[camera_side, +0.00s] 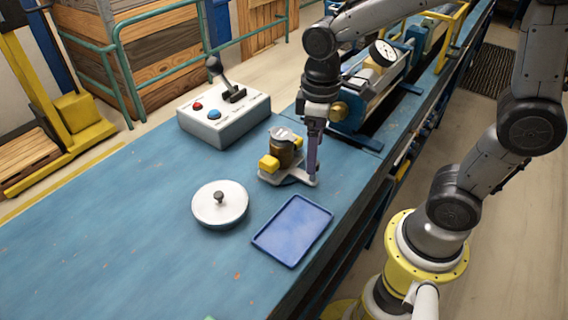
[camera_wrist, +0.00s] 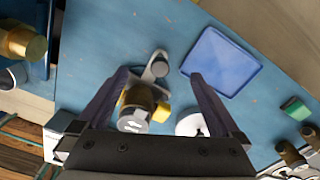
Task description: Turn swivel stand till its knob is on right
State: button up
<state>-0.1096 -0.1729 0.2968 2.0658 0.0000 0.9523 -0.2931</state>
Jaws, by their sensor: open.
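The swivel stand (camera_side: 270,178) is a pale plate on the blue bench, bearing a brown jar-like part (camera_side: 284,150) with a grey top and a yellow block (camera_side: 268,163). Its arm with a grey end knob (camera_wrist: 160,68) points away from the jar, up in the wrist view and toward the right in the side view. My gripper (camera_side: 312,180) is low over that arm end, pointing down. In the wrist view my gripper (camera_wrist: 158,76) is open, with one finger on each side of the knob. I cannot tell whether either finger touches it.
A round white lid-like disc (camera_side: 220,207) lies left of the tray. An empty blue tray (camera_side: 292,231) lies in front of the stand. A control box (camera_side: 224,119) with a joystick stands behind left, and a machine with a gauge (camera_side: 382,53) behind right. The left bench is clear.

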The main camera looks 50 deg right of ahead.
jog(key=shift+f, duration=0.7)
jog(key=shift+f, duration=0.35)
jog(key=shift+f, duration=0.1)
jog(key=c, duration=0.4)
jog(key=shift+o, duration=0.2)
